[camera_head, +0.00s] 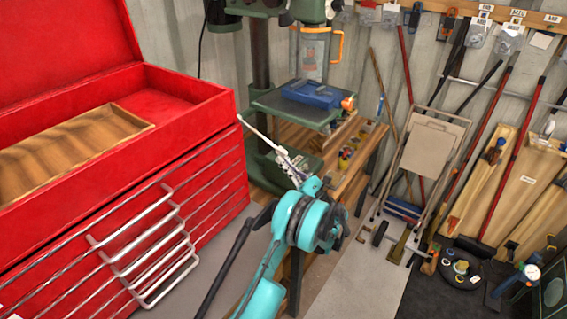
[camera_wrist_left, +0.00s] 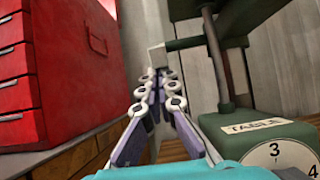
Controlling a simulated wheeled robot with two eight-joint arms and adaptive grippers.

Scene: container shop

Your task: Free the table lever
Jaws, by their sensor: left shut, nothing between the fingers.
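The green drill press stands behind the red tool chest; its work table (camera_head: 270,100) shows in the head view. In the left wrist view a green housing (camera_wrist_left: 228,122) carries a "TABLE" label (camera_wrist_left: 257,126) and a numbered dial (camera_wrist_left: 279,157). A dark curved bar (camera_wrist_left: 214,58) rises above the housing; I cannot tell if it is the lever. My left gripper (camera_head: 283,152) is shut and empty, in front of the press. In the left wrist view its fingers (camera_wrist_left: 158,75) point at a pale grey block (camera_wrist_left: 157,56); contact is unclear. My right gripper is not in view.
The open red tool chest (camera_head: 215,110), with a wooden tray (camera_head: 80,150), stands close on the left. A blue vise (camera_head: 312,94) sits on the press table. A wooden bench (camera_head: 352,180) stands behind my left wrist. Tools and a folded cart (camera_head: 432,145) line the wall.

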